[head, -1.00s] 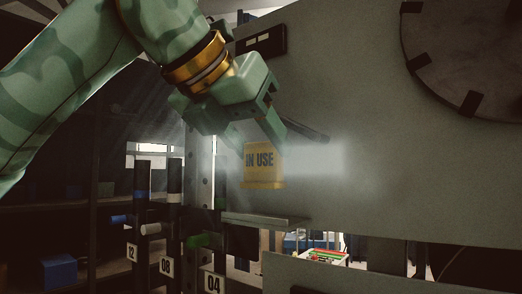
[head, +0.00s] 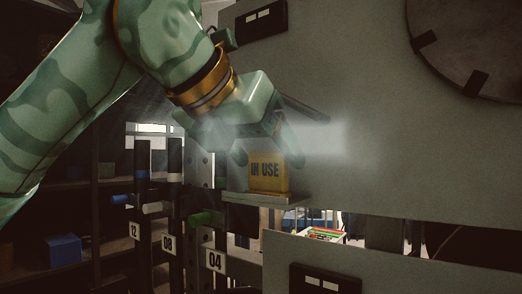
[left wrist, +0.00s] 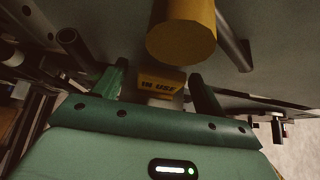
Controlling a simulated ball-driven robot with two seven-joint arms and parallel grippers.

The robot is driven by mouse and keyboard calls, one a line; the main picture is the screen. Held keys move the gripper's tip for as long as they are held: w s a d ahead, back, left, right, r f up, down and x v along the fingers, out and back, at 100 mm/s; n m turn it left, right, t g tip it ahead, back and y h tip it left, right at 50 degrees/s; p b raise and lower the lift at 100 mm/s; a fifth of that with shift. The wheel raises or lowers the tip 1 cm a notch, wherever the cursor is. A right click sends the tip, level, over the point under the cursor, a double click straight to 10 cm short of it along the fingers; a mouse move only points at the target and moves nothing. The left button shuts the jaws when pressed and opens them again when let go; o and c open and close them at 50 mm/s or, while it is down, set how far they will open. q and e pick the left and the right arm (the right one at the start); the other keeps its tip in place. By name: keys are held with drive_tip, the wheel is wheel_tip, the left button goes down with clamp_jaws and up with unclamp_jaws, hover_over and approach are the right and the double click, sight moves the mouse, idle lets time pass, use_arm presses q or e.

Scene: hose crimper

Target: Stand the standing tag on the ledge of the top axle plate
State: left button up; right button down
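The yellow standing tag (head: 268,173), marked IN USE, is upright on the narrow ledge (head: 240,197) of the large grey top axle plate (head: 370,165). Its foot appears to rest on the ledge. My left gripper (head: 266,158) is just above and around it, with one finger on each side. In the left wrist view the tag (left wrist: 160,84) shows between the two fingers (left wrist: 158,88), with a gap on both sides. The left gripper is open. My right gripper is not in view.
Above the tag in the left wrist view, a yellow cylinder (left wrist: 182,32) and a dark rod (left wrist: 232,42) stick out. A large dark disc (head: 468,45) is at upper right. Numbered dark posts (head: 172,205) stand left of the ledge. The plate's middle is clear.

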use_arm(q)
drive_tip(key=shift+r+p, duration=0.3)
drive_tip(key=b+v, duration=0.2)
drive_tip(key=v, duration=1)
drive_tip(key=shift+f, duration=0.1)
